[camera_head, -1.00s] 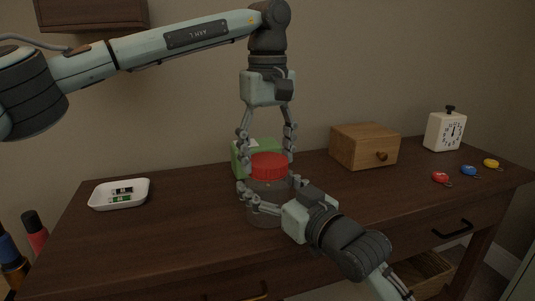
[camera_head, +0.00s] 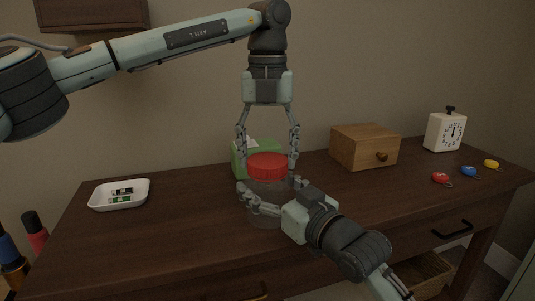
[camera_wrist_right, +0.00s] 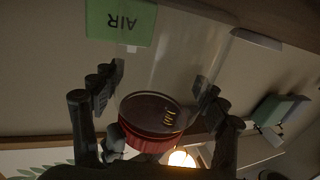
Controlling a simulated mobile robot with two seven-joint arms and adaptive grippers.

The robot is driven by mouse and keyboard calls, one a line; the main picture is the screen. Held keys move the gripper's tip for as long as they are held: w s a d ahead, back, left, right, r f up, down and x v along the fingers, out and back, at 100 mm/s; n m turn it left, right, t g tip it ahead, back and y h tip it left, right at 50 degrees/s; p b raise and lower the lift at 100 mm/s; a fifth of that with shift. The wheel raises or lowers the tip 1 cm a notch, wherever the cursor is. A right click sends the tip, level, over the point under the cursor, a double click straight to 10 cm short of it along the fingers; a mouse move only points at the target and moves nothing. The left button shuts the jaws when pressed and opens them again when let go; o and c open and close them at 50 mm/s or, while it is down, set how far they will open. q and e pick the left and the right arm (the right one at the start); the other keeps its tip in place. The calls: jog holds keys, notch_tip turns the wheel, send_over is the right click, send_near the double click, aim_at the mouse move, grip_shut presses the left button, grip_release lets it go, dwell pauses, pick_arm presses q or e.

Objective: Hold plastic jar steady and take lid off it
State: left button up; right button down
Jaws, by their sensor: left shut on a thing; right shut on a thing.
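The plastic jar (camera_head: 266,214) is clear and stands upright on the dark wooden desk, with its red lid (camera_head: 267,165) on top. My left gripper (camera_head: 267,165) points straight down from above, its fingers shut on opposite sides of the lid. My right gripper (camera_head: 267,197) reaches in from the lower right and is shut around the jar's body, below the lid. In the right wrist view, the red lid (camera_wrist_right: 148,125) shows at the lower middle and my right gripper's fingers (camera_wrist_right: 155,98) stand on either side. Parts of the jar are hidden by the fingers.
A green box (camera_head: 240,160) stands close behind the jar. A white tray (camera_head: 96,203) with small batteries lies left. The desk (camera_head: 150,240) front-left is clear.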

aim_at(268, 159)
pick_arm(q)
jog(key=n, duration=0.4)
jog(key=shift+r, duration=0.2)
dwell(0.4)
jog(key=shift+r, duration=0.9)
jog(key=shift+r, duration=0.1)
jog(key=shift+r, duration=1.95)
pick_arm(e)
jog(key=shift+c, duration=0.3)
grip_release()
